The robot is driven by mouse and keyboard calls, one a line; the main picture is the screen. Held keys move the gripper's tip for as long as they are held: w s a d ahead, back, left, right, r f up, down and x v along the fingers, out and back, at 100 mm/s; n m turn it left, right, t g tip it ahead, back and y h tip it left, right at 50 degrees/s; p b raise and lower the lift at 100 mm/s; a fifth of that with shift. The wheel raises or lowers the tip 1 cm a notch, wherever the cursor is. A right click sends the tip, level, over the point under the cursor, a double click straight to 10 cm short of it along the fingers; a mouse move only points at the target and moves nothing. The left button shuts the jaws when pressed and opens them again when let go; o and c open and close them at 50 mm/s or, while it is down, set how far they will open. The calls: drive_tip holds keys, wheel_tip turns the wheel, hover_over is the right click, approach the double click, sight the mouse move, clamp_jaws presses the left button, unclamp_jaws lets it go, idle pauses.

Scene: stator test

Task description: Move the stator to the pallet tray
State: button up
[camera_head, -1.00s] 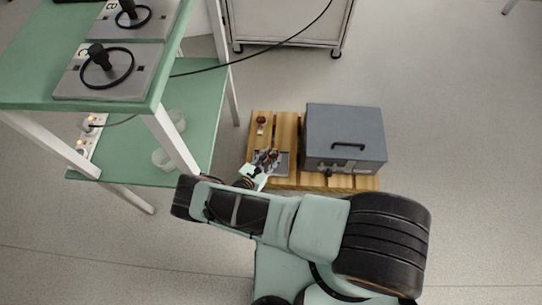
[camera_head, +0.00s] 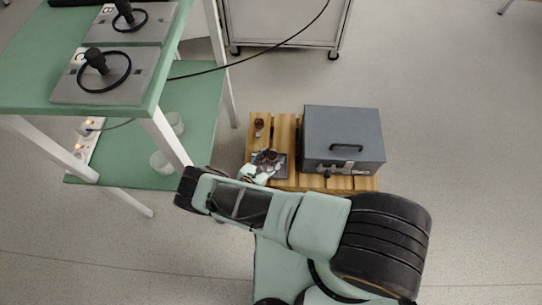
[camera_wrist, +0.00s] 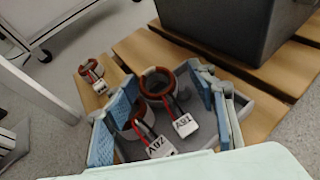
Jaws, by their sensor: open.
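A small grey tray (camera_head: 283,172) lies on the wooden pallet (camera_head: 287,128); it also shows in the wrist view (camera_wrist: 257,112). Two ring-shaped stators with red-brown rims and white tags sit in the tray: a nearer one (camera_wrist: 135,128) and a farther one (camera_wrist: 157,82). A third stator (camera_wrist: 90,68) stands outside the tray on the pallet, also seen in the head view (camera_head: 258,124). My gripper (camera_wrist: 163,108) is open, with its blue-padded fingers down at the tray on either side of the two stators. The fingers partly hide the nearer stator; contact cannot be told.
A dark grey metal box (camera_head: 343,135) with a handle stands on the pallet, right of the tray. A green-topped table (camera_head: 30,75) with two grey plates is at the left. A wheeled cabinet (camera_head: 287,20) stands behind. The floor to the right is clear.

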drive_tip(key=shift+g, duration=0.3)
drive_tip(key=d, duration=0.1)
drive_tip(key=s+d+f, duration=0.1)
drive_tip(key=d+f, duration=0.1)
drive_tip(key=d, duration=0.1)
drive_tip(key=shift+s+f, duration=0.25)
drive_tip(key=s+a+r, duration=0.1)
drive_tip(key=a, duration=0.1)
drive_tip(key=s+a+r, duration=0.3)
drive_tip(key=a, duration=0.1)
drive_tip(key=shift+s+a+r, duration=0.2)
drive_tip(key=shift+s+a, duration=0.1)
drive_tip(key=shift+a, duration=0.05)
drive_tip(key=shift+s+a+r, duration=0.2)
drive_tip(key=shift+a+r, duration=0.3)
drive_tip(key=shift+r, duration=0.15)
